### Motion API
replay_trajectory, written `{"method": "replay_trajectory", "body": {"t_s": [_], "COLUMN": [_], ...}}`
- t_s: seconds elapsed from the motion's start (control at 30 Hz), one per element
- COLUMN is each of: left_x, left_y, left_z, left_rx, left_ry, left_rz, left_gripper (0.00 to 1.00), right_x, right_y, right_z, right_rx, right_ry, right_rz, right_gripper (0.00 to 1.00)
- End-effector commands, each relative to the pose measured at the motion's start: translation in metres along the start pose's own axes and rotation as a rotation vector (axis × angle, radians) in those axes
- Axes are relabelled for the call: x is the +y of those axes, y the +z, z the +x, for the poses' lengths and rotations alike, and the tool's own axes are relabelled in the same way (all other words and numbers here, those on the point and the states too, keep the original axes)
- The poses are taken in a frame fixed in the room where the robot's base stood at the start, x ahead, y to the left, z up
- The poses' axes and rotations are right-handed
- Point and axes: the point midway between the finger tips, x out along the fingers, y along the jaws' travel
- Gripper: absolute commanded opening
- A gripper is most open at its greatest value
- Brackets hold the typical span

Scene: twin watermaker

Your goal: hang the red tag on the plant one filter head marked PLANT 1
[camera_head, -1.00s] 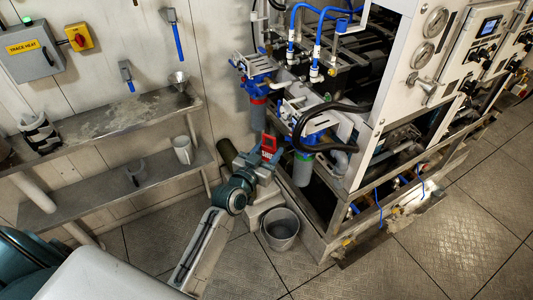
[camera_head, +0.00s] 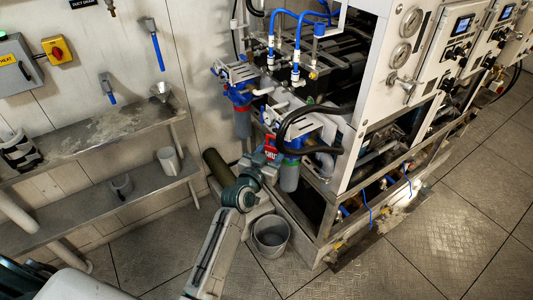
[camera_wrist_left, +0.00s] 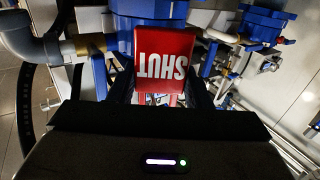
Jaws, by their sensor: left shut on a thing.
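The red tag (camera_head: 271,146) is in my left gripper (camera_head: 268,155), close to the blue-topped filter housing at the front of the machine. In the left wrist view the tag (camera_wrist_left: 163,60) shows the word SHUT upside down, between the fingers of my left gripper (camera_wrist_left: 158,88), with a blue filter head (camera_wrist_left: 145,8) just beyond it. One filter head with a grey bowl (camera_head: 289,175) stands right beside the gripper; another with a red collar and grey bowl (camera_head: 243,120) stands farther back left. I cannot read a PLANT 1 mark. My right gripper is not in view.
A grey bucket (camera_head: 270,236) stands on the floor below my left arm. Black hoses (camera_head: 310,125) hang over the front filter. The floor at right is clear.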

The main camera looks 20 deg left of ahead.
Motion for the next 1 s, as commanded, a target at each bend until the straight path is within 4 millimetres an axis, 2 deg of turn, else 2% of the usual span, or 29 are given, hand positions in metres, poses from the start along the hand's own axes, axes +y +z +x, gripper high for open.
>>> {"method": "replay_trajectory", "body": {"t_s": [0.2, 0.5, 1.0], "left_x": [0.007, 0.013, 0.015], "left_y": [0.001, 0.009, 0.01], "left_z": [0.012, 0.023, 0.025], "left_rx": [0.0, 0.001, 0.001], "left_ry": [0.0, 0.0, 0.0], "left_rz": [0.0, 0.0, 0.0], "left_gripper": [0.2, 0.2, 0.2], "right_x": [-0.008, -0.007, -0.001], "right_y": [0.0, 0.002, 0.002], "right_z": [0.002, 0.013, 0.016], "right_rx": [0.0, -0.001, -0.001], "right_ry": [-0.009, -0.006, 0.001], "right_rz": [0.004, 0.003, 0.0], "right_gripper": [0.22, 0.22, 0.22]}}
